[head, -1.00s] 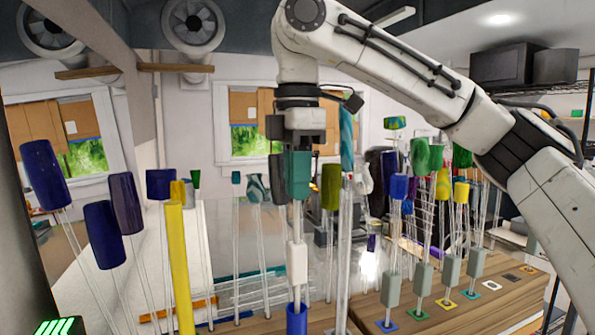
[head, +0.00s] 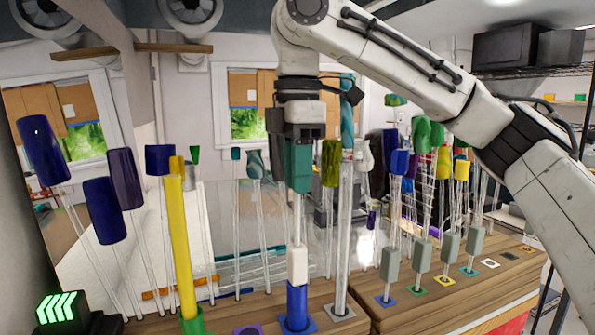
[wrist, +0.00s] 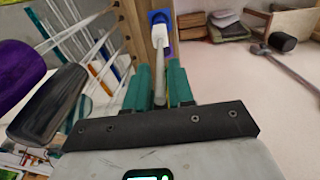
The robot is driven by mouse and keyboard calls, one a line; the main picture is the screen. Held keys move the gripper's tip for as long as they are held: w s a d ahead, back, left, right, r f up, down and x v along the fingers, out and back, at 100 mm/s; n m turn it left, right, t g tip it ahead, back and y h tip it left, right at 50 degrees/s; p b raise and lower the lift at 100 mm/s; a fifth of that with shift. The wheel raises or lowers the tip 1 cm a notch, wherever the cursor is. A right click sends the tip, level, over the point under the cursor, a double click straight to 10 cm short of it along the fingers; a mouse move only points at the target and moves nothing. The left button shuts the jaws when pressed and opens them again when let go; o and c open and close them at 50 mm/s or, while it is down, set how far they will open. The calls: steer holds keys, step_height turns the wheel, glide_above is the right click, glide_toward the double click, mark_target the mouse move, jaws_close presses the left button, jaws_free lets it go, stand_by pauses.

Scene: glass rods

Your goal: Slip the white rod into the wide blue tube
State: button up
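The white rod is a slim clear glass shaft with a thick white section (head: 297,265) at its lower end. It hangs upright under my gripper (head: 298,185), whose teal fingers are shut on the shaft. The wide blue tube (head: 297,308) stands upright on a blue square base directly below. The white section's lower end meets the tube's mouth in the head view; I cannot tell whether it is inside. In the wrist view, the shaft (wrist: 160,85) runs between the teal fingers (wrist: 160,95) to the white section (wrist: 156,32), with the blue tube (wrist: 158,16) beyond.
A clear rod (head: 343,240) stands close on the right of the blue tube. A yellow rod (head: 178,240) in a green holder stands to the left. Dark blue-capped rods (head: 102,210) lean at far left. Several grey-collared rods (head: 389,264) stand on the right.

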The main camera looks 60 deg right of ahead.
steer(key=o, duration=0.3)
step_height(320, 180, up, 6)
steer(key=p, duration=0.6)
steer(key=shift+f, duration=0.1)
steer(key=shift+r, duration=2.5)
steer(key=shift+s+f, duration=0.1)
